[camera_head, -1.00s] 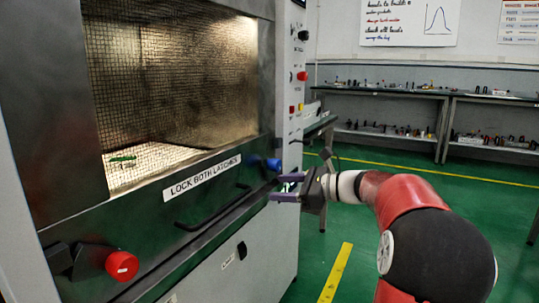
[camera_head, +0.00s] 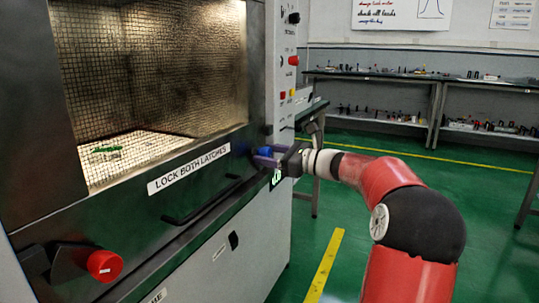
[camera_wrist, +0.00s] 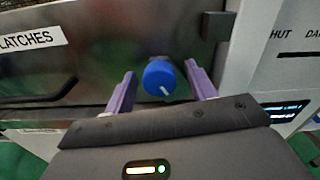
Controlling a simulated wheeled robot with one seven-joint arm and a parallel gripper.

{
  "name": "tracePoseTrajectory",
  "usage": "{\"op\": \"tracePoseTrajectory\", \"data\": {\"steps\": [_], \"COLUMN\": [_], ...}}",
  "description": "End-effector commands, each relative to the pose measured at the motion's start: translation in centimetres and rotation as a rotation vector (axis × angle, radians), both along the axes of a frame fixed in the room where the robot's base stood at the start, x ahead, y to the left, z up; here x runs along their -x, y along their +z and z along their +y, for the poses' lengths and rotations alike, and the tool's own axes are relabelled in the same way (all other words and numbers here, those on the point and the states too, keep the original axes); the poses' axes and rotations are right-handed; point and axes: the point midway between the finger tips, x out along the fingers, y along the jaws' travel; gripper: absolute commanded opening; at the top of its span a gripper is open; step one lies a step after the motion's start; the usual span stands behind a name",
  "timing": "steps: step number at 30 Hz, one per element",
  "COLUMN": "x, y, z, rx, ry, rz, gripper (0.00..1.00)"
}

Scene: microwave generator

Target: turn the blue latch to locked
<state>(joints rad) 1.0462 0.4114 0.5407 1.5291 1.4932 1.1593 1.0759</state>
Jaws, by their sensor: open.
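The blue latch (camera_wrist: 160,78) is a round blue knob with a white pointer line on the microwave door's right side. In the wrist view it lies between the two purple fingers of my gripper (camera_wrist: 161,90), with a visible gap to each finger. The pointer line slants down and to the right. In the head view the blue latch (camera_head: 265,152) is partly hidden by my gripper (camera_head: 268,158), which reaches it from the right. My gripper is open.
A red knob (camera_head: 104,265) sits at the door's lower left. A dark door handle (camera_head: 200,203) runs below the label "LOCK BOTH LATCHES" (camera_head: 188,168). A control panel (camera_head: 287,75) with red and yellow buttons is right of the door.

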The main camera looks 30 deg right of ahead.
Motion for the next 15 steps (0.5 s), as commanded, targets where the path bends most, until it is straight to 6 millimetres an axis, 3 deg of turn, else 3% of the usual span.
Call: {"op": "tracePoseTrajectory", "data": {"steps": [4, 13, 15], "x": [0.01, 0.03, 0.03], "y": [0.0, 0.01, 0.01], "z": [0.02, 0.01, 0.01], "rx": [0.001, 0.001, 0.001], "ry": [0.001, 0.001, 0.001], "rz": [0.0, 0.0, 0.0], "gripper": [0.53, 0.14, 0.11]}}
